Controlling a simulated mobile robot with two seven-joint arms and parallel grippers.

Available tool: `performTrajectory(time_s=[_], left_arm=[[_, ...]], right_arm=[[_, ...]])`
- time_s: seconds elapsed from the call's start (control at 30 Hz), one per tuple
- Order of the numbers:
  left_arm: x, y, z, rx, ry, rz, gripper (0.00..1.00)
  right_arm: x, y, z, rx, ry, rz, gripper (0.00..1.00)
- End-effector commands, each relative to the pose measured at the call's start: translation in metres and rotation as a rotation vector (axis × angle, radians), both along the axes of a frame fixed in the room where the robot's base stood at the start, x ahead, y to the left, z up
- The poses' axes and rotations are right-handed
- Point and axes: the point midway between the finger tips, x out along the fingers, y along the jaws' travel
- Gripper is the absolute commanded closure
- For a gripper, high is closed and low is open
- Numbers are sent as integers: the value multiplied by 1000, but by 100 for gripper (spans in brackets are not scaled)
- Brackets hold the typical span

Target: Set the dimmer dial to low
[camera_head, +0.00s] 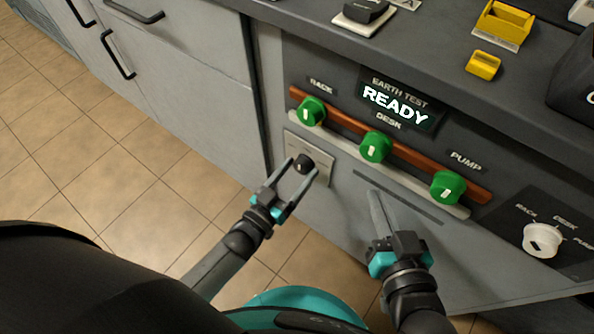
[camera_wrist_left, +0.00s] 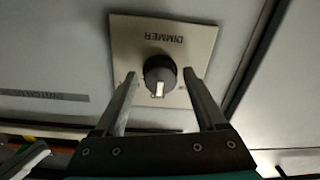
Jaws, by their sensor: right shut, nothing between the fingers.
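The dimmer dial (camera_head: 302,163) is a small black knob with a pale pointer mark on a beige plate (camera_head: 322,163), low on the grey panel. In the left wrist view the dial (camera_wrist_left: 159,72) sits on its plate (camera_wrist_left: 128,40) lettered DIMMER, which appears upside down. My left gripper (camera_head: 304,172) is open, with its fingers on either side of the dial; the left wrist view shows the fingers (camera_wrist_left: 163,88) apart from it, with gaps. My right gripper (camera_head: 376,198) is shut and empty, in front of the panel to the right of the dial.
Above the dial, green knobs (camera_head: 375,147) line an orange bar (camera_head: 412,156) under a READY display (camera_head: 395,104). A white selector knob (camera_head: 541,240) is at the right. Cabinet doors with black handles (camera_head: 118,55) are at the left.

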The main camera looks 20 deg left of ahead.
Motion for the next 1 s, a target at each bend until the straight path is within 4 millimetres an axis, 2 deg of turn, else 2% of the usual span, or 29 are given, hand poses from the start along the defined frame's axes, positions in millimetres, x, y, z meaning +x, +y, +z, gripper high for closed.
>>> performTrajectory(time_s=[0.07, 0.6, 1.0], left_arm=[[0, 0, 0, 0, 0, 0, 37], [0, 0, 0, 0, 0, 0, 98], [0, 0, 0, -47, 18, 0, 100]], right_arm=[[0, 0, 0, 0, 1, 0, 100], [0, 0, -1, -2, 2, 1, 100], [0, -3, -2, -23, 33, 1, 100]])
